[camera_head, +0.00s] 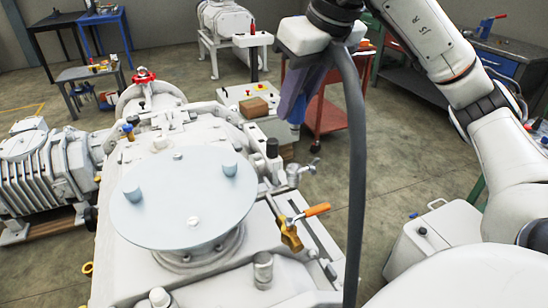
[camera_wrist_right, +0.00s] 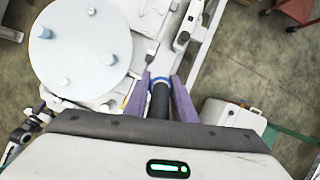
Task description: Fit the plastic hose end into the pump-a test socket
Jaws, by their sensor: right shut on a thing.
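My right gripper (camera_head: 294,108) hangs above the floor, just right of and behind the white pump. Its purple fingers also show in the right wrist view (camera_wrist_right: 160,92). They are shut on the dark plastic hose (camera_wrist_right: 158,106), which has a blue ring at its far end. In the head view the hose (camera_head: 356,150) curves down from the gripper to the bottom edge. The white pump (camera_head: 135,265) has a round pale plate (camera_head: 180,205) on top. A brass valve with an orange handle (camera_head: 291,236) stands on its right side. I cannot tell which fitting is the test socket. My left gripper is not in view.
Another ribbed pump (camera_head: 45,170) stands at the left. A red cart (camera_head: 328,118) and a workbench (camera_head: 500,62) are behind the right arm. A white canister (camera_head: 432,236) stands on the floor at the right. Open floor lies between canister and pump.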

